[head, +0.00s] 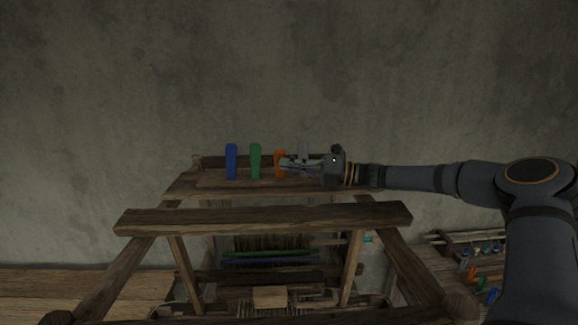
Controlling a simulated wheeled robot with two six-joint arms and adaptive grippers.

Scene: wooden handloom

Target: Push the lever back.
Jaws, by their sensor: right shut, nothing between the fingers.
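Three coloured levers stand in a row on top of the wooden handloom (265,219): a blue lever (231,161), a green lever (255,161) and an orange lever (279,163). The blue and green ones look upright. My right gripper (284,166) is shut, reaching in from the right, its fingertips at the orange lever and covering part of it. I cannot tell whether they touch. A pale grey piece (304,155) shows just behind the gripper; I cannot tell whether it is another lever. My left gripper is not in view.
A wooden crossbeam (265,218) spans the loom in front of the levers. Below it are warp threads and blue and green bars (270,258). A side table with small coloured items (470,272) is at the lower right. A grey wall rises behind.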

